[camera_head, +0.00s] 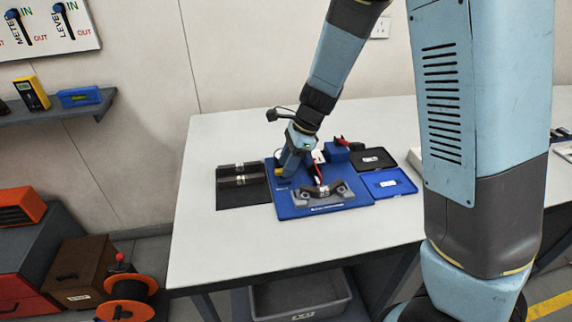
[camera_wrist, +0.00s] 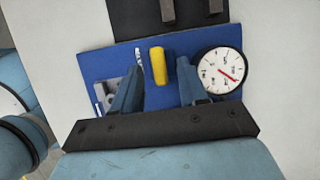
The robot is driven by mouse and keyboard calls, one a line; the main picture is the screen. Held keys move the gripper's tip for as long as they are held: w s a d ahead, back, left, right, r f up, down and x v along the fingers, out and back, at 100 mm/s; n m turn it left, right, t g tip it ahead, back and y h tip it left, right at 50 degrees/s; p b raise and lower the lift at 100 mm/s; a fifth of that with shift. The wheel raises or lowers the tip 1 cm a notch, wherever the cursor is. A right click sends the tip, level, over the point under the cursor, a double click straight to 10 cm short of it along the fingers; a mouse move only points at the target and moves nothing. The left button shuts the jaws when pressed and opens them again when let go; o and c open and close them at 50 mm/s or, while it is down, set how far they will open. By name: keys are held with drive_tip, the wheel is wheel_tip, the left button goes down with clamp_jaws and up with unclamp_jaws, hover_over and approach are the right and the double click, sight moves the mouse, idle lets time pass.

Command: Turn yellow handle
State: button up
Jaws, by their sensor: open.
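The yellow handle (camera_wrist: 158,67) is a short rounded bar on a blue base plate. In the wrist view it lies between the two fingers of my gripper (camera_wrist: 159,74), with a gap visible on each side. The fingers are open and do not appear to touch it. In the head view my gripper (camera_head: 289,168) reaches down over the left part of the blue base plate (camera_head: 295,212). Only a small yellow patch of the handle (camera_head: 279,172) shows there; the gripper hides the rest.
A round white dial gauge (camera_wrist: 220,71) with a red needle stands close beside the right finger. A grey bracket (camera_head: 325,195) lies at the plate's front. Dark bars (camera_head: 242,175) are to its left; a black tray (camera_head: 373,158) and blue tray (camera_head: 390,183) to its right. The table's left side is clear.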

drive_tip(key=shift+a+f, duration=0.2)
drive_tip(key=shift+f, duration=0.2)
clamp_jaws()
